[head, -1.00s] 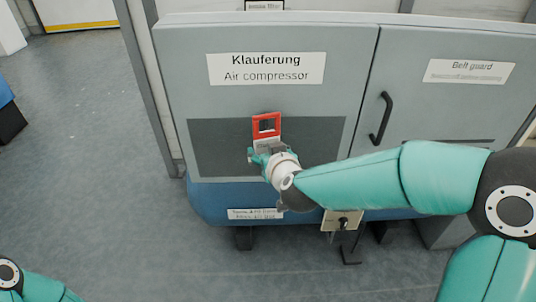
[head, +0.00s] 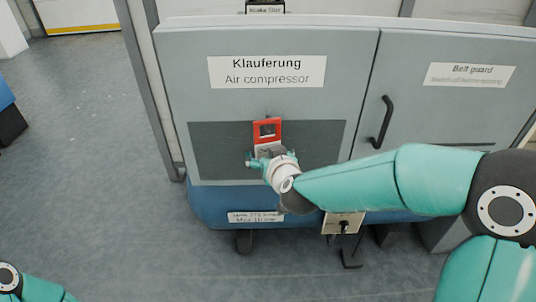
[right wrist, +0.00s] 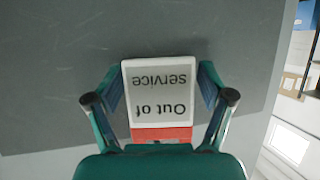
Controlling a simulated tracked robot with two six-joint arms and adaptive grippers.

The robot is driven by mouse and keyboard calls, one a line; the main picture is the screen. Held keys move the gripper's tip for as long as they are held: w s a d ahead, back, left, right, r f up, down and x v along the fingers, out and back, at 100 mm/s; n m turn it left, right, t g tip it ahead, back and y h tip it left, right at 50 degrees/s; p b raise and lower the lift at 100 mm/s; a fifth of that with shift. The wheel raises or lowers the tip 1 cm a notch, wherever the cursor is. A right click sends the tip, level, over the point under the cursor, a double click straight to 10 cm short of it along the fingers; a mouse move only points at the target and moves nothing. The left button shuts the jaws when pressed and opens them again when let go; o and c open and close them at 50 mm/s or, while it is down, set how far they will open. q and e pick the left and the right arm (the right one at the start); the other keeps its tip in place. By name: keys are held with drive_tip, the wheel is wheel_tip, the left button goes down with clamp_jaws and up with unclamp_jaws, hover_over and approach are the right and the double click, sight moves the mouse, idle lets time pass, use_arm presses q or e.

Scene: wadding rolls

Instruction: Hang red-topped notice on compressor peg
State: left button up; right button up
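The red-topped notice (head: 267,129) stands upright against the dark panel of the air compressor (head: 215,100). A small mark shows inside its red frame; whether this is the peg I cannot tell. In the right wrist view the white card (right wrist: 160,85) reads "Out of service" upside down, its red part lowest. My right gripper (right wrist: 160,75) has its fingers spread on either side of the card, with narrow gaps along its edges. In the head view my right gripper (head: 270,160) is just below the red top and hides the lower card. My left gripper is out of view.
A black handle (head: 381,122) is on the door to the right, under the "Belt guard" label (head: 468,75). A switch box (head: 343,223) is below my right forearm. The floor to the left (head: 85,150) is clear.

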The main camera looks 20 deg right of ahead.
drive_tip(key=shift+o, duration=0.4)
drive_tip(key=shift+s+r, duration=0.1)
drive_tip(key=shift+s, duration=0.05)
drive_tip(key=v, duration=1.2)
drive_tip(key=s+d+f+n+g, duration=0.1)
drive_tip(key=d+f+g, duration=0.15)
drive_tip(key=f, duration=1.05)
drive_tip(key=s+d+f+g, duration=0.15)
drive_tip(key=f+g, duration=0.25)
drive_tip(key=f, duration=0.9)
drive_tip(key=s+a+f+g+y, duration=0.2)
drive_tip(key=s+a+f+g, duration=0.1)
drive_tip(key=s+f, duration=0.45)
drive_tip(key=s+a+f+g+y, duration=0.1)
drive_tip(key=s+a+f+g, duration=0.15)
drive_tip(key=s+f, duration=0.45)
drive_tip(key=s+a+r+m+y+p, duration=0.1)
drive_tip(key=a+r+m+p, duration=0.1)
drive_tip(key=r+p, duration=2.8)
drive_tip(key=shift+a+m+g+p, duration=0.4)
drive_tip(key=shift+a+p, duration=0.1)
drive_tip(key=shift+p, duration=0.2)
